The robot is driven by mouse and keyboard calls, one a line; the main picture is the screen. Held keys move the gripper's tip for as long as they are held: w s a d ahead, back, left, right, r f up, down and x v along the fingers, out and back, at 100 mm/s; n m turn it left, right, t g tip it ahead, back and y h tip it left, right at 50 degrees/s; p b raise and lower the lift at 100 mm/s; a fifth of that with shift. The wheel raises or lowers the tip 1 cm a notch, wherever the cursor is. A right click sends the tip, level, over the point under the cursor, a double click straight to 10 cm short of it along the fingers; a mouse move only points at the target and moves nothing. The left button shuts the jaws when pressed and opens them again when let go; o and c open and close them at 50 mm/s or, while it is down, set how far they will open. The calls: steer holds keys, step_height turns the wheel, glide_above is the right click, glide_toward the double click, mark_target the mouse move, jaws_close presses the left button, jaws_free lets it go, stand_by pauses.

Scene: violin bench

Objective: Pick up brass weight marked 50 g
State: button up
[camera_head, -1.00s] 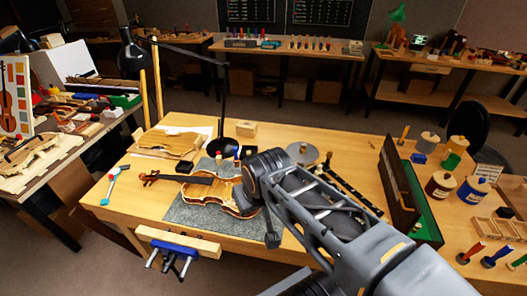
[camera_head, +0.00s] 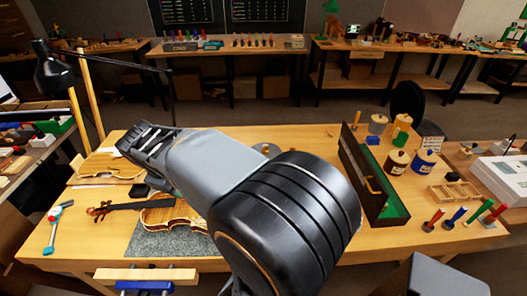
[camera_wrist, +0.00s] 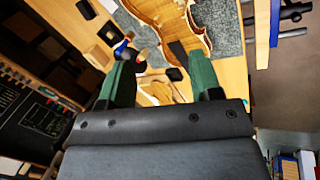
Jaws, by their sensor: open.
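I cannot make out a brass weight marked 50 g in either view; my arm covers the middle of the workbench. My gripper (camera_wrist: 160,80) is open and empty, with its two green-faced fingers apart in the wrist view. In the head view its end (camera_head: 143,143) is above the left part of the bench, near the violin plate (camera_head: 98,166). In the wrist view a violin body (camera_wrist: 170,22) on a grey mat (camera_wrist: 228,30) lies beyond the fingers. A small blue-and-red handled item (camera_wrist: 124,45) shows near the left finger.
The violin neck (camera_head: 125,206), a small hammer (camera_head: 55,220) and a grey mat (camera_head: 160,242) are on the bench. A lamp (camera_head: 55,75) stands left.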

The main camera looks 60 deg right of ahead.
steer(key=w+d+f+n+g+h, duration=0.1)
steer(key=w+d+g, duration=0.1)
steer(key=d, duration=0.3)
steer(key=w+d+f+n+g+h, duration=0.1)
steer(key=w+d+f+h, duration=0.1)
steer(key=d, duration=0.3)
steer(key=n+g+h+b, duration=0.2)
steer(key=n+g+h, duration=0.2)
steer(key=n+g, duration=0.15)
glide_toward(269, 152)
steer(key=d, duration=0.1)
steer(key=s+d+r+g+p, duration=0.1)
steer(key=shift+s+d+p, duration=0.25)
steer(key=shift+p, duration=0.05)
steer(key=shift+p+x, duration=1)
steer(key=shift+x, duration=2.25)
steer(key=shift+c, duration=0.2)
steer(key=c, duration=1)
steer(key=shift+c, duration=0.2)
steer(key=shift+r, duration=0.15)
